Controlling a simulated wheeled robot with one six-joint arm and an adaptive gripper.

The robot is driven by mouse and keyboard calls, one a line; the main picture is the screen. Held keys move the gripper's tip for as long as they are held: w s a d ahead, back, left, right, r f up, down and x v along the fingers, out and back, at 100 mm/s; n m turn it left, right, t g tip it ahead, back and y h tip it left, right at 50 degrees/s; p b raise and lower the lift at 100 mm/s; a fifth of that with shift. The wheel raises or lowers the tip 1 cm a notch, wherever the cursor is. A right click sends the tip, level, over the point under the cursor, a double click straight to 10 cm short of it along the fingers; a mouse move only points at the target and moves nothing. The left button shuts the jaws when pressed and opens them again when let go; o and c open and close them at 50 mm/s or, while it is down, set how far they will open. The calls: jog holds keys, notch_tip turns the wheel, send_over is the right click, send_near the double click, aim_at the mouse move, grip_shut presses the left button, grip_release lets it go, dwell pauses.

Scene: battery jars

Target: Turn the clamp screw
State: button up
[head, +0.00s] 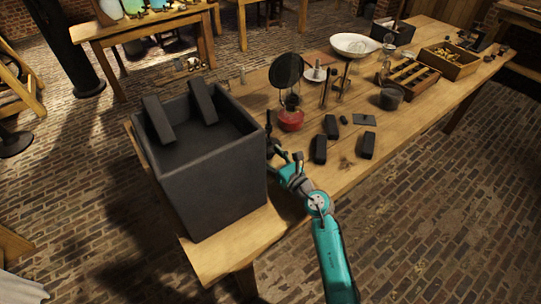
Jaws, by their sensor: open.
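The large dark grey jar (205,185) is an open box at the left end of the wooden table (245,245). Two dark slabs, a left one (158,119) and a right one (203,101), stick up tilted from its open top. My gripper (271,137) is dark and small in the head view, close beside the jar's right wall. It is open, and I see nothing held in it. I cannot tell whether it touches the jar. I cannot make out the clamp screw; it is too small or hidden.
A red-based lamp (290,119) with a round black disc stands right of my gripper, near thin upright stands (324,88). Several dark blocks (320,149) lie near the front edge. A white bowl (355,44) and wooden trays (449,60) are farther back.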

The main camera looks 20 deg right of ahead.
grip_shut()
jog(key=shift+m, duration=0.3)
jog(key=m, duration=1.1)
jog(key=shift+m, duration=0.4)
jog(key=m, duration=1.2)
